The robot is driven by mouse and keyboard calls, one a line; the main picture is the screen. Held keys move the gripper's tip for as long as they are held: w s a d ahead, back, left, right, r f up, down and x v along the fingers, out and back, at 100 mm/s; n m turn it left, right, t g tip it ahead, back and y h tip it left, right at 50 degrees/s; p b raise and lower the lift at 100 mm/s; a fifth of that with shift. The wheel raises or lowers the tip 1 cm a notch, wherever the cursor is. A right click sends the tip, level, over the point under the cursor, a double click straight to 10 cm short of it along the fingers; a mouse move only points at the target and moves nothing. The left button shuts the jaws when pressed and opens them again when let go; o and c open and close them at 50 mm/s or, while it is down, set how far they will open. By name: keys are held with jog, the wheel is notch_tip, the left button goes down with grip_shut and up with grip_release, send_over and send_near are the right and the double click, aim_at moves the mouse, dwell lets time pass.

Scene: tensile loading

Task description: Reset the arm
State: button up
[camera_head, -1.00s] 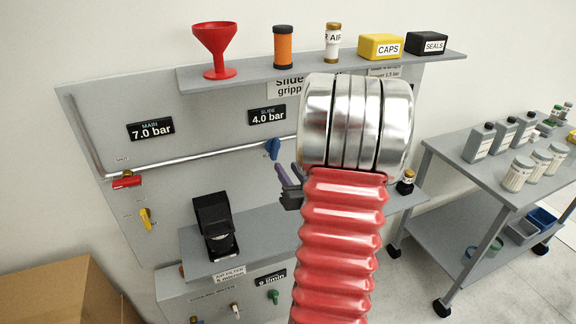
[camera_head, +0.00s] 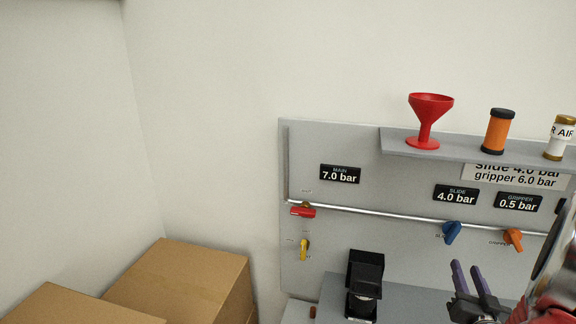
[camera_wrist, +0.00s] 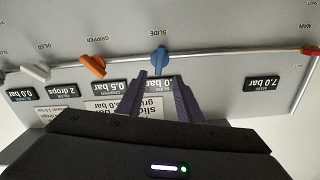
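My gripper (camera_head: 466,266) is in front of the grey wall panel, just below the blue slide valve knob (camera_head: 451,233) in the head view. Its two purple-grey fingers stand apart with nothing between them. My red and silver arm is cut off at the right edge. The wrist view is upside down; there the open gripper (camera_wrist: 161,76) points at the panel, with the blue knob (camera_wrist: 160,60) just beyond its fingertips. Contact with the knob cannot be told. The orange gripper valve knob (camera_head: 513,239) is to its right.
The panel's shelf (camera_head: 400,143) holds a red funnel (camera_head: 428,118), an orange bottle (camera_head: 497,131) and a white bottle (camera_head: 560,139). A black device (camera_head: 364,285) stands on the lower ledge. A red handle (camera_head: 303,211) and yellow valve (camera_head: 304,250) are left. Cardboard boxes (camera_head: 185,281) fill the lower left.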

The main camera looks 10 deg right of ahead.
jog(key=s+d+f+g+y, duration=0.1)
jog(key=s+f+g, duration=0.25)
jog(key=f, duration=0.25)
jog(key=s+d+f+g, duration=0.1)
jog(key=s+f+g, duration=0.1)
jog(key=f+g, duration=0.3)
jog(key=s+a+f+g+y, duration=0.2)
jog(key=s+a, duration=0.1)
jog(key=a, duration=0.2)
jog(key=a+r+n+y, duration=0.2)
jog(key=a+r, duration=0.4)
jog(key=a, duration=0.6)
jog(key=a+r+n+y, duration=0.2)
jog(key=a+r, duration=0.5)
jog(key=a, duration=0.6)
jog(key=a+r+n+y, duration=0.1)
jog(key=a+r+n, duration=0.3)
jog(key=a, duration=0.8)
notch_tip(320, 180, up, 3)
jog(key=shift+s+a+f+y, duration=0.1)
jog(key=shift+s+a+y, duration=0.2)
jog(key=shift+y, duration=0.1)
jog(key=shift+d, duration=0.15)
